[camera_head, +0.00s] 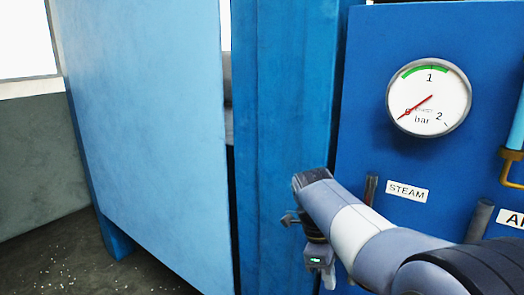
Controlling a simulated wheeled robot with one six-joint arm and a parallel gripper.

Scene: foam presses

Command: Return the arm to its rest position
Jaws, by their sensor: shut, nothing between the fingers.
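My arm reaches in from the lower right corner, across the front of the blue press. My gripper (289,219) is at the end of it, small and partly turned away, with its fingers pointing left. It is in front of the blue upright post (285,120) of the press. The gripper is shut and holds nothing. My arm covers part of the panel below the STEAM label.
A blue panel (365,110) carries a round gauge (429,97) with its red needle near 0 bar. A STEAM label (407,191) and dark handles are beside my arm. A yellow bracket (510,168) is at right. A light blue panel (150,120) stands left; speckled floor (75,255) is open.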

